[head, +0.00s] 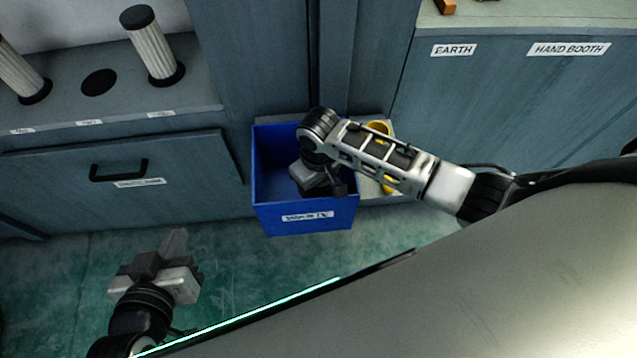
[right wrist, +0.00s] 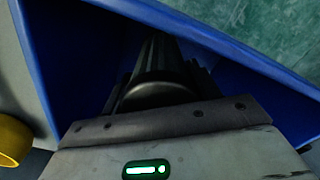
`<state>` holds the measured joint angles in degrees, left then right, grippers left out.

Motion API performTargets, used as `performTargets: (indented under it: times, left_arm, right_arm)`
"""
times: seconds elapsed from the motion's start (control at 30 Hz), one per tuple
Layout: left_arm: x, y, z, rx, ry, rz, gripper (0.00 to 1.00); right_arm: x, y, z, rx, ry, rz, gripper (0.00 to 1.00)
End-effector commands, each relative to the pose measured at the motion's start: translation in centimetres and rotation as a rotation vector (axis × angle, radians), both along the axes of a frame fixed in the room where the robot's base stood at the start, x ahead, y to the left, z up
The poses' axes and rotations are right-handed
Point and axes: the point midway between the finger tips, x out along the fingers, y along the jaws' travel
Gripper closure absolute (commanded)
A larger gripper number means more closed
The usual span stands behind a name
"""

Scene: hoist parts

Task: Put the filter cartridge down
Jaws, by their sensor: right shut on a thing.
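The filter cartridge (right wrist: 158,88) is a dark, ridged cylinder in the right wrist view, between the jaws of my right gripper (right wrist: 165,100). My right gripper is shut on it, pointing down inside the mouth of the blue bin (right wrist: 215,35). In the head view the right gripper (head: 318,180) is over the blue bin (head: 300,217), and the cartridge is hidden by the gripper and arm. Whether the cartridge touches the bin floor does not show. My left gripper (head: 160,262) is low at the left over the green floor, away from the bin; its jaw gap is unclear.
Two pale pleated cartridges (head: 152,45) (head: 18,75) stand on the left counter, with an empty dark round seat (head: 99,82) between them. A drawer handle (head: 118,170) is below. A yellow object (head: 380,130) stands behind my right arm. The right cabinet (head: 520,90) carries labels.

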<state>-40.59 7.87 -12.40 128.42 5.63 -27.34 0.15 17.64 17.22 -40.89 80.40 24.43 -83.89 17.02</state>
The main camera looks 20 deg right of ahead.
Motion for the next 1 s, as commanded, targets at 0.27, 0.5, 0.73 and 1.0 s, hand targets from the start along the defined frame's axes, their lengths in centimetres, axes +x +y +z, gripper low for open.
performTargets:
  times: [0.27,0.5,0.73,1.0]
  left_arm:
    - [0.07,-0.06,0.51,-0.001,-0.014,-0.003,1.00]
    - [-0.02,-0.08,0.26,-0.002,-0.010,-0.004,1.00]
    - [-0.07,-0.09,0.12,0.000,-0.008,-0.004,1.00]
    - [-0.11,-0.08,0.17,-0.001,-0.005,-0.004,1.00]
  right_arm:
    - [0.10,0.01,-0.57,0.001,-0.003,0.000,0.71]
    - [0.10,0.02,-1.23,0.001,-0.003,-0.001,0.71]
    - [0.04,-0.03,-1.36,-0.001,-0.001,-0.001,0.18]
    - [0.07,-0.03,-0.77,0.000,-0.003,0.000,0.18]
